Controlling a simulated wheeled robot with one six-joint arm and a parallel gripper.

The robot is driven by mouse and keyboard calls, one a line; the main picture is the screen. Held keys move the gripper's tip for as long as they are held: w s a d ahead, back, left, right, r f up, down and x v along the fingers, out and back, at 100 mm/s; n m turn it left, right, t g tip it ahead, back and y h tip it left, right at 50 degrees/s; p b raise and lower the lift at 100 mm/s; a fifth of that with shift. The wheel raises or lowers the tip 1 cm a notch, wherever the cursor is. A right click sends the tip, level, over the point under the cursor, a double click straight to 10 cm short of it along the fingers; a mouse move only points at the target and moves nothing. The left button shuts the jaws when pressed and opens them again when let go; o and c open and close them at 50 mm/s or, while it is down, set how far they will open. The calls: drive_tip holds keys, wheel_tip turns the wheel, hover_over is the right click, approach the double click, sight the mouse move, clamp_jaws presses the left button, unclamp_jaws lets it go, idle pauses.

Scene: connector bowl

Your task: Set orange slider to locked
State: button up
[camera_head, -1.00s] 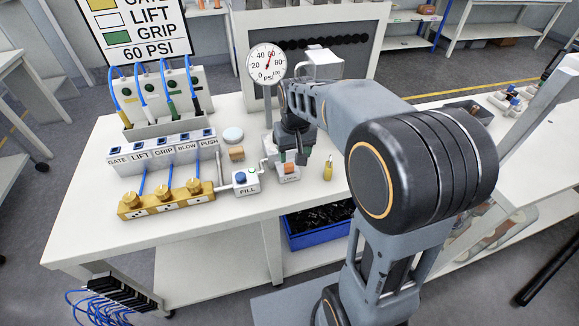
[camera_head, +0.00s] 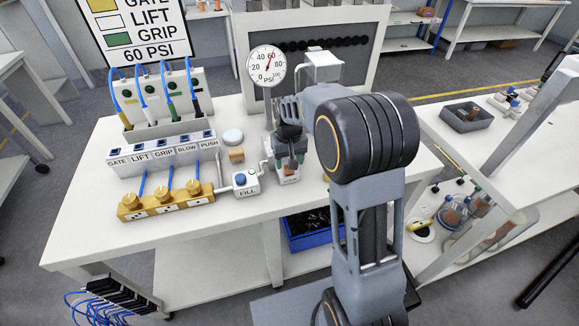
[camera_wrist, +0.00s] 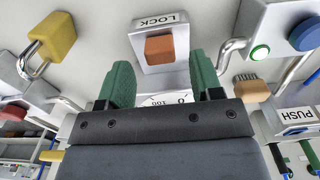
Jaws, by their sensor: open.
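The orange slider (camera_wrist: 160,49) sits on a small white block (camera_wrist: 158,24) marked LOCK in the wrist view. In the head view the slider (camera_head: 290,167) and its block (camera_head: 289,180) are partly covered by my gripper. My gripper (camera_wrist: 163,85) is open, with its two green-padded fingers apart on either side of the slider in the wrist picture. Nothing is between the fingers. I cannot tell how far the fingertips are above the block or whether they touch it.
A yellow padlock (camera_wrist: 51,40) is at the other side. The pressure gauge (camera_head: 266,65) stands behind. A brass manifold (camera_head: 165,203) lies further left. The table front is clear.

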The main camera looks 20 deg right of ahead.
drive_tip(key=shift+f, duration=1.65)
clamp_jaws()
